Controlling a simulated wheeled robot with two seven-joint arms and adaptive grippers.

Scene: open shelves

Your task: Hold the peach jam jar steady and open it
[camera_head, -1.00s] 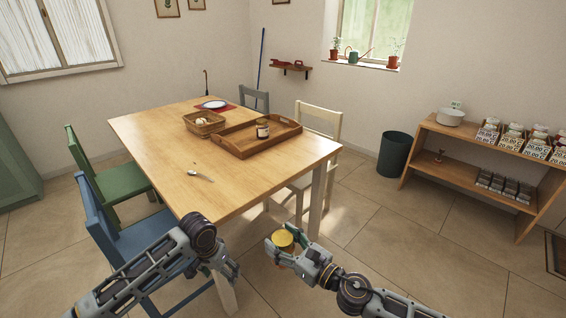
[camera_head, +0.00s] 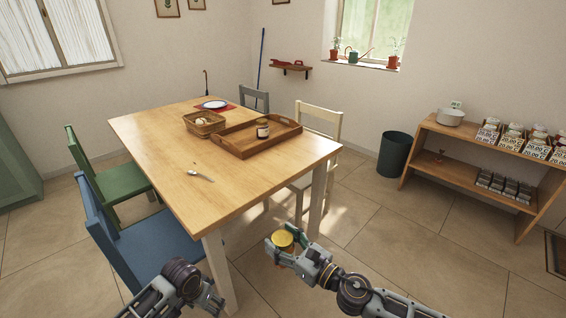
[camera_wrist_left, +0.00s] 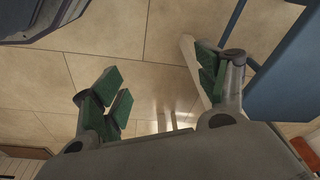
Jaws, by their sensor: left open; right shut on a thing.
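A jar with a yellow lid (camera_head: 283,239), which I take to be the peach jam jar, is in the jaws of my right gripper (camera_head: 284,247). It is held in the air in front of the table's near right corner. The lid faces up and the fingers hide part of the body. My left gripper (camera_head: 208,302) is at the bottom of the head view, left of the jar and apart from it. In the left wrist view the left gripper (camera_wrist_left: 160,85) is open, with only floor between its fingers.
A blue chair (camera_head: 160,245) stands near my left arm. A low shelf (camera_head: 470,140) with goods is at right.

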